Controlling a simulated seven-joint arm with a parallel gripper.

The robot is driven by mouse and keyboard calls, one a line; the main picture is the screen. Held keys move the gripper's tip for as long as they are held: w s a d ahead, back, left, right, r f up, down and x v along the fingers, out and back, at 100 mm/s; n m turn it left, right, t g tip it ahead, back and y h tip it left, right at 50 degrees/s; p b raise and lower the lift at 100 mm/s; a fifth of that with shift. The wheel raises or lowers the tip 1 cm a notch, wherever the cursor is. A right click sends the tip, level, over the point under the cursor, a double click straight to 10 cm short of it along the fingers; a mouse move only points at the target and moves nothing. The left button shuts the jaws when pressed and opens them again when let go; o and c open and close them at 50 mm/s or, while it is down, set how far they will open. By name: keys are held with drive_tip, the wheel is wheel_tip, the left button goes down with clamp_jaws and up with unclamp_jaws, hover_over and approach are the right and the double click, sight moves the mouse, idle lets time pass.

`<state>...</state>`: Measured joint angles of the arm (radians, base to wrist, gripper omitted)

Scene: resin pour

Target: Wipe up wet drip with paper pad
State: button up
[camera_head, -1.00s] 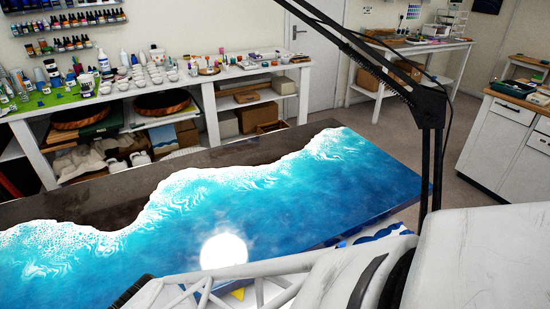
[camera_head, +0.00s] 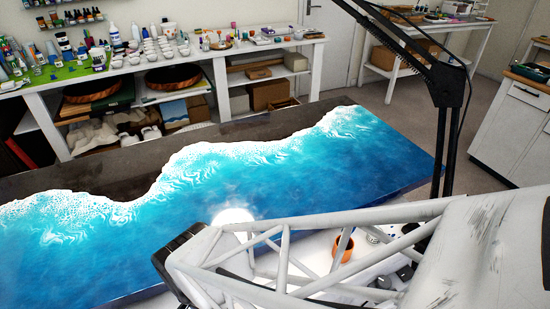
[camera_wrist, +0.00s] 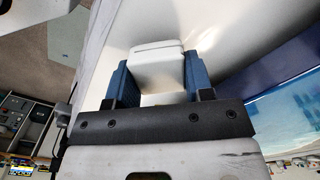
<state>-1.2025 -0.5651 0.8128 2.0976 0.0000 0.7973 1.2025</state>
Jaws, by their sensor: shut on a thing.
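My gripper (camera_wrist: 158,78) shows in the wrist view with its two blue fingers shut on a white paper pad (camera_wrist: 157,62). The pad sits between the fingers and sticks out past their tips. Beyond it is a pale, shaded surface; I cannot tell whether the pad touches it. In the head view my arm crosses the lower right, and I cannot make out the gripper or pad there. I cannot make out the wet drip in either view.
The blue and white resin slab (camera_head: 290,170) fills the middle of the head view; its side shows at right in the wrist view. An orange cup (camera_head: 343,247) shows behind my arm's struts. A black lamp stand (camera_head: 448,110) rises near the slab's right end. Crowded shelves stand behind.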

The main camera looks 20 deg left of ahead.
drive_tip(key=shift+r, duration=3.2)
drive_tip(key=shift+a, duration=0.1)
